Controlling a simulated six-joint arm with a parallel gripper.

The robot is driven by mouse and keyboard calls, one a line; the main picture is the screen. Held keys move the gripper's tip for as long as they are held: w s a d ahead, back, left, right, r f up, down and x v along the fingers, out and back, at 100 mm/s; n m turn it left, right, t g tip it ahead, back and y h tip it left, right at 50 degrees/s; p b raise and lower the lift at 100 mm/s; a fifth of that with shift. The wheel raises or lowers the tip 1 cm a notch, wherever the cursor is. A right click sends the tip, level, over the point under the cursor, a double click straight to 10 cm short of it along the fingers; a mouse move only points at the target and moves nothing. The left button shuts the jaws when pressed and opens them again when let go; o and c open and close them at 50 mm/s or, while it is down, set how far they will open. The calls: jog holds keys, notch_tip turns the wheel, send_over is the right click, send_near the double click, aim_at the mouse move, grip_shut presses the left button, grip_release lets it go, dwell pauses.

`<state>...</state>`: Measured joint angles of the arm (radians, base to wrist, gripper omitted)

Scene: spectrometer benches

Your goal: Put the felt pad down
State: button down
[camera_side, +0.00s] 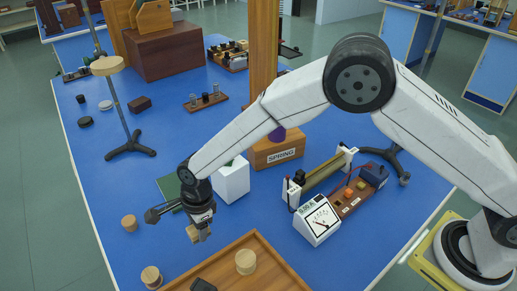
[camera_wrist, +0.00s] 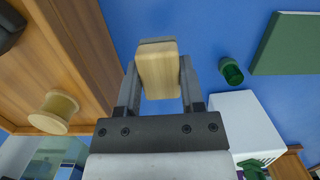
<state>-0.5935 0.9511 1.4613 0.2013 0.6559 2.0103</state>
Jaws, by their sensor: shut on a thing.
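The felt pad (camera_wrist: 158,72), a pale wooden block with a grey layer along its far edge, is between the two fingers of my gripper (camera_wrist: 157,85). The fingers press on its left and right sides. In the side view my gripper (camera_side: 202,232) points down at the front left of the blue bench, and the pad (camera_side: 193,233) shows partly behind the fingers. I cannot tell how high it is above the bench.
A wooden tray (camera_side: 268,255) with a spool (camera_side: 245,262) and a dark object lies at the front. A white box (camera_side: 232,180), a green flat piece (camera_wrist: 290,45) and a green cylinder (camera_wrist: 231,71) are close by. Wooden cylinders (camera_side: 129,223) stand to the left. Bare blue bench lies under the pad.

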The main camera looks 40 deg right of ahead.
aim_at(203, 252)
jog(key=shift+f, duration=3.7)
jog(key=shift+f, duration=0.15)
jog(key=shift+c, duration=1)
grip_release()
jog(key=shift+d+r, duration=0.3)
jog(key=shift+r, duration=1.75)
jog(key=shift+d+r, duration=0.3)
jog(key=shift+r, duration=1.75)
jog(key=shift+d+r, duration=0.3)
jog(key=shift+r, duration=1.75)
